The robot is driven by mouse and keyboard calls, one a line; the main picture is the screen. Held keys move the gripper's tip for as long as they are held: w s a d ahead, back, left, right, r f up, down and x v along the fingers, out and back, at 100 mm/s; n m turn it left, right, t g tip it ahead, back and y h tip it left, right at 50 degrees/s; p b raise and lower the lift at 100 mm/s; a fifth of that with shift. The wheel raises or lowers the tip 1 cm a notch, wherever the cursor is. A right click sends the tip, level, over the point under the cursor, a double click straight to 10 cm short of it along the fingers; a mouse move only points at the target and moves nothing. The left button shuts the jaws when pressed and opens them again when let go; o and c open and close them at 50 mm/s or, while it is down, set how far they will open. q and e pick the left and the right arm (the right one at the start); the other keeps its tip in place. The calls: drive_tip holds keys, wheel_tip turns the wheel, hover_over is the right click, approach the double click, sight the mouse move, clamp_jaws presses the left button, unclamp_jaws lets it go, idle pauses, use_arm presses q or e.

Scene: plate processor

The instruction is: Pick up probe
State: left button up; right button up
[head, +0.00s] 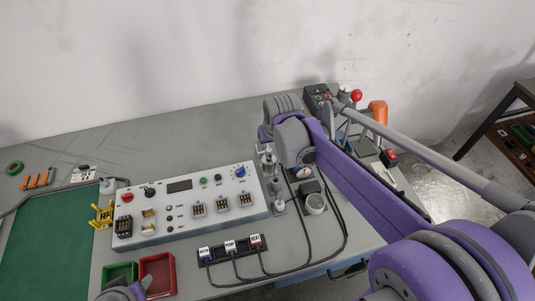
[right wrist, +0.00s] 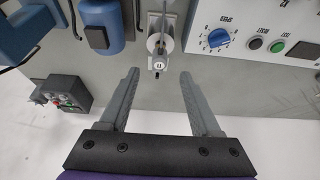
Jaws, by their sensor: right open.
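A slim upright grey piece (head: 267,158), probably the probe in its stand, is beside the right end of the white control panel. In the right wrist view it shows as a pale piece marked "II" (right wrist: 158,64) on a light holder, seen end-on. My right gripper (right wrist: 159,76) is open and empty. Its two fingertips point at the piece, one on each side of its line, and do not visibly touch it. In the head view my right wrist hides its fingers. Part of my left gripper (head: 125,291) shows at the bottom edge; its fingers are unclear.
The control panel (head: 185,205) with knobs stands close to the piece. Labelled plugs (head: 231,247) with black cables lie in front. A red bin (head: 157,272) and a green bin (head: 120,271) are at the front. A switch box (head: 316,97) stands behind.

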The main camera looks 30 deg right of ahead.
sight(269, 150)
drive_tip(key=x, duration=0.5)
drive_tip(key=shift+w+d+f, duration=0.1)
drive_tip(key=shift+f, duration=0.3)
drive_tip(key=shift+c, duration=0.2)
clamp_jaws()
